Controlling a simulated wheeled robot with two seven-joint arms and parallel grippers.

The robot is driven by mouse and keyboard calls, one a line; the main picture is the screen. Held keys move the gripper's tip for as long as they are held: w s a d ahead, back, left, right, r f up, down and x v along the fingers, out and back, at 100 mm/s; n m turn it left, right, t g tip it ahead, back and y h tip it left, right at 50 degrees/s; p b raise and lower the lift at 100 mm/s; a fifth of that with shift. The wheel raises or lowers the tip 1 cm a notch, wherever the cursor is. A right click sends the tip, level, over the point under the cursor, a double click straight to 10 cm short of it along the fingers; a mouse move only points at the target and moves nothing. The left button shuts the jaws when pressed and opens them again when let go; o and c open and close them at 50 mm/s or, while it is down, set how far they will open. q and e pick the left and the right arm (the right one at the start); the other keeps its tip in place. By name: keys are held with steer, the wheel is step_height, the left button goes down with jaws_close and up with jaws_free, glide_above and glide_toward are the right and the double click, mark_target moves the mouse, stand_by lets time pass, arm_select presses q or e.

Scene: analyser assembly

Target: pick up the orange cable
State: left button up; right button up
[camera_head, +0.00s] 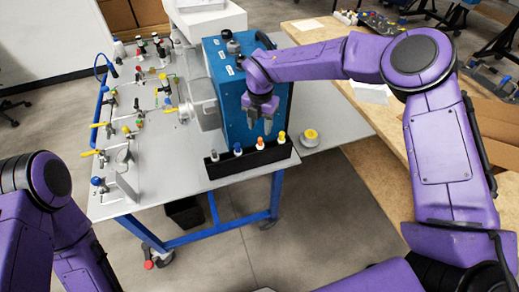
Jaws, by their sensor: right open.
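A black rack (248,161) stands along the front edge of the grey table and holds several small upright pieces with coloured tops. One piece has a white and orange top (260,143); it appears to be the orange cable's end, but no length of cable shows. A blue-topped piece (238,149) is to its left and a yellow-topped piece (281,137) to its right. My right gripper (260,126) is open, pointing down, just above the orange-topped piece and in front of the blue box. Its fingers look empty. My left arm shows at lower left; its gripper is out of view.
The blue box (226,97) stands directly behind the rack. A round yellow-topped piece (309,137) sits right of the rack. Several fittings with coloured handles fill the table's left side. The grey table (172,163) is bare left of the rack. A wooden table (380,120) is at right.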

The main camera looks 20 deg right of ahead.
step_height(320, 180, down, 7)
steer(key=b, duration=0.3)
steer(key=shift+w+d+f, duration=0.1)
steer(key=shift+w+f, duration=0.15)
steer(key=shift+w, duration=0.05)
jaws_close()
steer(key=shift+r, duration=0.2)
step_height(320, 180, up, 12)
steer(key=p, duration=0.8)
step_height(320, 180, up, 8)
glide_above(260, 138)
steer(key=shift+r, duration=2.45)
steer(key=shift+f, duration=0.1)
